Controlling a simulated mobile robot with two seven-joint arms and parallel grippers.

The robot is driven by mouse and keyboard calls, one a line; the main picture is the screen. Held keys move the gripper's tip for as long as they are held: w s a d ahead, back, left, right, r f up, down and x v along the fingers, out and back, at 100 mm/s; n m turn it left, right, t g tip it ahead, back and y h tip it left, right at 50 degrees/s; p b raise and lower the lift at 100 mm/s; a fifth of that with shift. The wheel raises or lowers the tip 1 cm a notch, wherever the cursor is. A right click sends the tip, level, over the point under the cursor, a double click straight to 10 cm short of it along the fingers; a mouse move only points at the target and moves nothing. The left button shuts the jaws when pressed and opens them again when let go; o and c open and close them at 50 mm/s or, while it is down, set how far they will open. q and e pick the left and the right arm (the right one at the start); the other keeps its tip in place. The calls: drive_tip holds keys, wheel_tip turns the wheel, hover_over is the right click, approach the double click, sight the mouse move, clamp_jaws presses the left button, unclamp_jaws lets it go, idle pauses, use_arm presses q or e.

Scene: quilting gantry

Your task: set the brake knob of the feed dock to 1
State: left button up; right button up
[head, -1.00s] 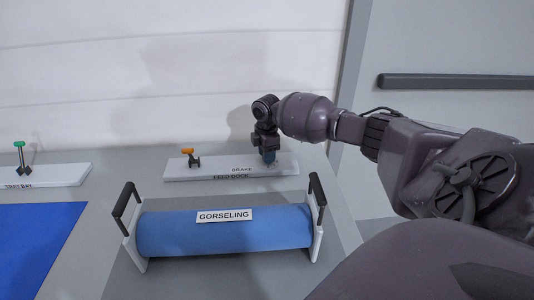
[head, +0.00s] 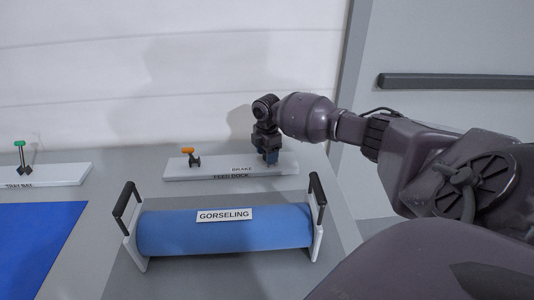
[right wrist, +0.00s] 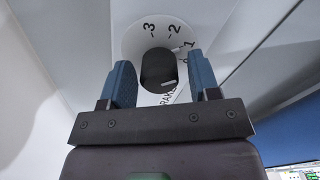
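The feed dock (head: 220,173) is a white plate on the grey bench, labelled BRAKE and FEED DOCK. My right gripper (head: 271,160) points down over its right end and hides the brake knob in the head view. In the right wrist view the black brake knob (right wrist: 158,68) sits on a white dial (right wrist: 138,40) marked 3, 2 and 1. My right gripper (right wrist: 161,84) is open, with one blue finger on each side of the knob and visible gaps. A white mark shows on the knob's lower right edge, away from the 1. My left gripper is out of view.
An orange-topped lever (head: 188,152) stands on the dock's left part. A blue roll labelled GORSELING (head: 223,233) lies in front, between two black handles. The tray bay (head: 60,174) with a green-topped lever (head: 19,146) is at left. A white wall stands behind.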

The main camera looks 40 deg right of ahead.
drive_tip(key=shift+r, duration=0.15)
wheel_tip(320, 180, up, 10)
drive_tip(key=shift+r+p, duration=0.25)
drive_tip(key=shift+p, duration=0.55)
idle(0.4)
